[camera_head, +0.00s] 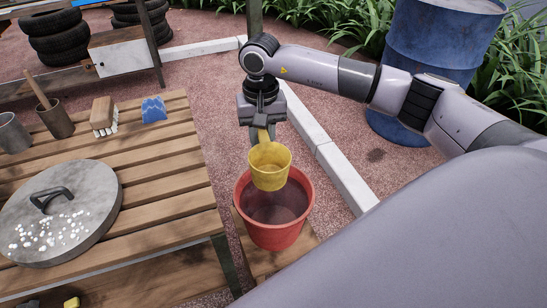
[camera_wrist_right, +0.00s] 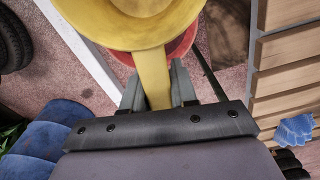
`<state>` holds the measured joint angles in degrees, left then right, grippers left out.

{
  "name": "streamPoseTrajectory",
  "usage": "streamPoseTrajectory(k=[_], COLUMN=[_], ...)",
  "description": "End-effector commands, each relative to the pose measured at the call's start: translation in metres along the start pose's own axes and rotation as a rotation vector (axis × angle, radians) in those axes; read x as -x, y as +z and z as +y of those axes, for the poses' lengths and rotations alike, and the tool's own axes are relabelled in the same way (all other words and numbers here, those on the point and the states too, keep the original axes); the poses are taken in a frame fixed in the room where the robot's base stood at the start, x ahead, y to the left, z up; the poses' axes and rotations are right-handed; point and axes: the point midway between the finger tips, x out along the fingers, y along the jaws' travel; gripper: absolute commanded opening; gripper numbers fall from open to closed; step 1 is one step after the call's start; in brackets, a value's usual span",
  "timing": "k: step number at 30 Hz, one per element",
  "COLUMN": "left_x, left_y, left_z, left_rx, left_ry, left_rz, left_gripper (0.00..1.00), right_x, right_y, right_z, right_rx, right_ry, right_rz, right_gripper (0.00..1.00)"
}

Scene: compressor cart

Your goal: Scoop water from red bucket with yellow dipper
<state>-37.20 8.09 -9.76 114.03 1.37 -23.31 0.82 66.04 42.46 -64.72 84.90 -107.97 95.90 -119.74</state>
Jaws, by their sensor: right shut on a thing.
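The yellow dipper (camera_head: 270,170) hangs over the red bucket (camera_head: 274,232) in the head view, its cup overlapping the bucket's far rim. My right gripper (camera_head: 262,122) is shut on the dipper's handle. In the right wrist view the handle of the dipper (camera_wrist_right: 152,75) runs between the two fingers of my right gripper (camera_wrist_right: 158,92), and the cup hides most of the red bucket (camera_wrist_right: 184,45). The bucket holds dark water (camera_head: 276,207). The inside of the dipper's cup looks yellow; I cannot tell whether it holds water. My left gripper is not in view.
The bucket stands on a low wooden platform (camera_head: 262,262) beside a slatted table (camera_head: 165,180). On the table are a round metal lid (camera_head: 95,222), a brush (camera_head: 103,116), a blue cloth-like item (camera_head: 153,108) and metal cups (camera_head: 55,120). A blue barrel (camera_head: 425,45) stands behind my right arm.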

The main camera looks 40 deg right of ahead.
Motion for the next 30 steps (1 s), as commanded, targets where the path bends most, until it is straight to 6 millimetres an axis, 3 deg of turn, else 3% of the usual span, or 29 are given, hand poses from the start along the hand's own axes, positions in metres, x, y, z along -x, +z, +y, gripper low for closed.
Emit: streamPoseTrajectory(k=[1,3,10,20,30], left_x=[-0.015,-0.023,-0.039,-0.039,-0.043], left_y=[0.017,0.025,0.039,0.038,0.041], left_z=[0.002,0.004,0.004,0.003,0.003], left_rx=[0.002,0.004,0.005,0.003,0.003], left_ry=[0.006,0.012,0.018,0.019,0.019], left_rz=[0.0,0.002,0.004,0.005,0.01], left_gripper=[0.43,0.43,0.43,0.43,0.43], right_x=[-0.029,-0.049,-0.09,-0.097,-0.096], right_y=[-0.014,-0.031,-0.065,-0.072,-0.066], right_z=[0.008,0.02,0.05,0.06,0.058], right_rx=[-0.063,-0.141,-0.318,-0.364,-0.356], right_ry=[0.001,0.002,0.009,0.019,0.05], right_rz=[-0.001,-0.001,-0.001,0.027,0.197], right_gripper=[0.0,0.0,0.0,0.0,0.0])
